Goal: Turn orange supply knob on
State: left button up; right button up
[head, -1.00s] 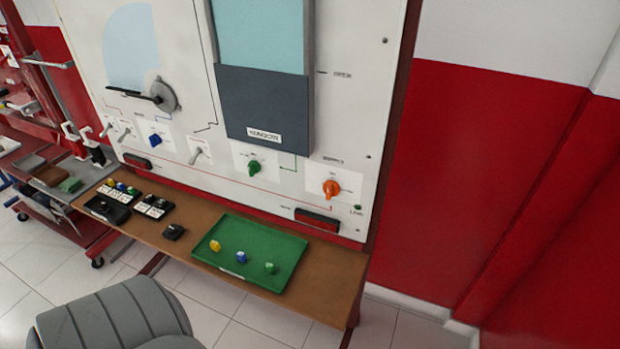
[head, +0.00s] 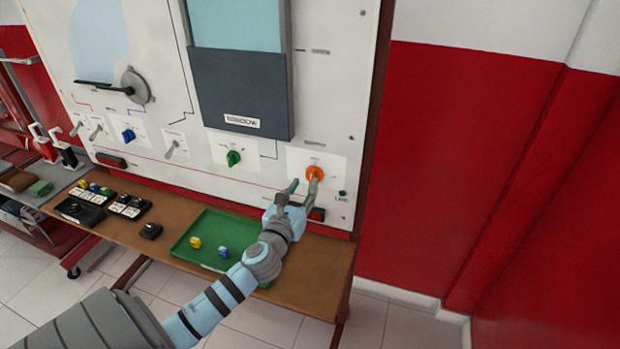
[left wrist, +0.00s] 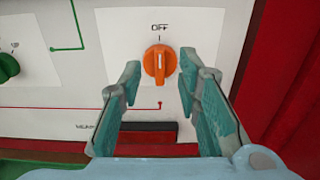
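The orange supply knob (head: 314,173) sits on a white plate at the lower right of the upright panel. In the left wrist view the orange knob (left wrist: 160,62) has its pale mark upright, pointing at the word OFF above it. My left gripper (head: 302,184) is in front of the panel, just below and left of the knob in the head view. In the left wrist view the open fingers of my left gripper (left wrist: 157,80) stand one on each side of the knob, with gaps and no visible contact. My right gripper is not in view.
A green knob (head: 233,158) is to the left on the panel. A dark red block (head: 317,214) is below the orange knob. A green tray (head: 190,240) with small coloured knobs lies on the brown shelf (head: 310,262). Red wall is at right.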

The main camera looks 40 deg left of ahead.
aim_at(311, 175)
pick_arm(q)
jog(key=x, duration=0.5)
jog(key=shift+w+f, duration=0.1)
jog(key=shift+w, duration=0.1)
jog(key=shift+c, duration=0.3)
jog(key=shift+a, duration=0.1)
grip_shut()
